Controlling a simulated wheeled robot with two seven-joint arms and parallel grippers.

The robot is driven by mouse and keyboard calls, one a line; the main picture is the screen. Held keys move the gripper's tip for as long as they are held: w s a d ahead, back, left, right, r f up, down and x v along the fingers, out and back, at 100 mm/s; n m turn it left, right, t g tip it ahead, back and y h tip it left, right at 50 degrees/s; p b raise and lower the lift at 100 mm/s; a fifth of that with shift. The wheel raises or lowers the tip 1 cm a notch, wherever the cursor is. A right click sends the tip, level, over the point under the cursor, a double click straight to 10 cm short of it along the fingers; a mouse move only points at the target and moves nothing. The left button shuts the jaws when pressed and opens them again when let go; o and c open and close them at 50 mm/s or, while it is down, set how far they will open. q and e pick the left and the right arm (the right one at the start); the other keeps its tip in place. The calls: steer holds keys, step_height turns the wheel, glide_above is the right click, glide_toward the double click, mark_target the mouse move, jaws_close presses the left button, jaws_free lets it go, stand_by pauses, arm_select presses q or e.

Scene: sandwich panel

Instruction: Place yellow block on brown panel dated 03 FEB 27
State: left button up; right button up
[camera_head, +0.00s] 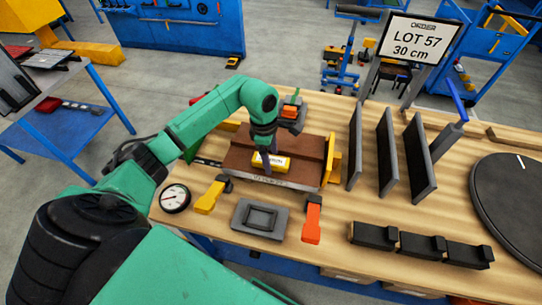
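The yellow block (278,165), with a pale label of dark letters, is at the middle of the brown panel (309,174). It looks to be on or just above the panel; I cannot tell which. The panel's pale front strip carries small print too small to read surely. My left gripper (267,162) points down at the block, with a dark finger across its near side. The other finger is hidden, so its grip is unclear. My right gripper is not in view.
Upright grey plates (391,153), black blocks (420,246) and a dark disc (510,205) lie to the right. A round gauge (175,198) is left.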

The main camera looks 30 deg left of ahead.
arm_select(q)
steer(key=shift+r, duration=0.1)
step_height(320, 180, up, 12)
steer(key=a+b, duration=0.1)
steer(key=b, duration=0.2)
steer(key=shift+s+a+b, duration=0.15)
steer(key=shift+a+b, duration=0.05)
steer(key=shift+b, duration=0.15)
